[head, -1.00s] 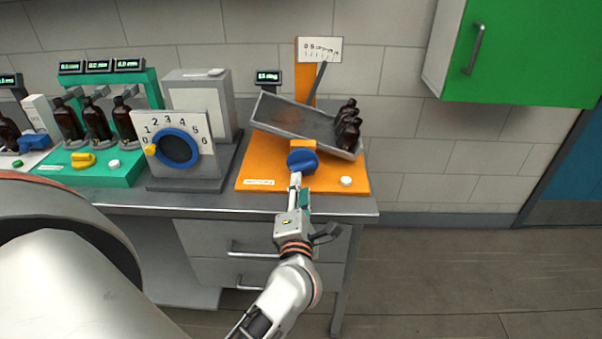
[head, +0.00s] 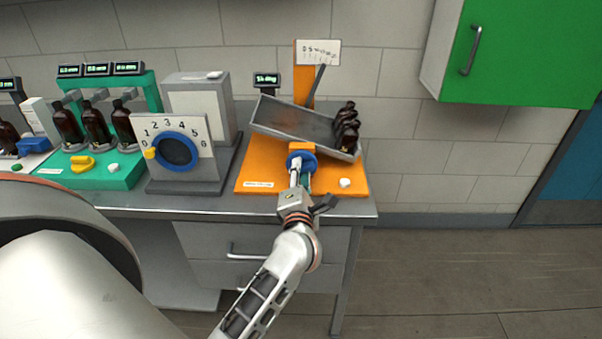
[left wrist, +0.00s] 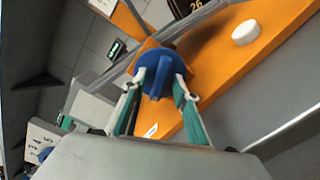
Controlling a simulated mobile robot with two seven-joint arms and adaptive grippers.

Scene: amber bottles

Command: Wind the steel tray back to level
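The steel tray (head: 290,118) on the orange stand is tilted, its left end high and its right end low. Several amber bottles (head: 347,128) stand bunched at its low right end. A blue knob (head: 309,161) sits below the tray on the stand's front; it also shows in the left wrist view (left wrist: 159,76). My left gripper (head: 298,171) is at the knob. In the left wrist view its fingers (left wrist: 159,88) lie on either side of the knob's ridge, seemingly with gaps. The pointer (head: 315,87) leans right below the scale (head: 318,52). My right gripper is not seen.
A white button (head: 345,183) is on the orange base (head: 262,175), right of the knob. Left of it stand a grey unit with a blue-ringed dial (head: 177,166) and a green stand (head: 118,176) with bottles. A green cabinet (head: 530,55) hangs at upper right.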

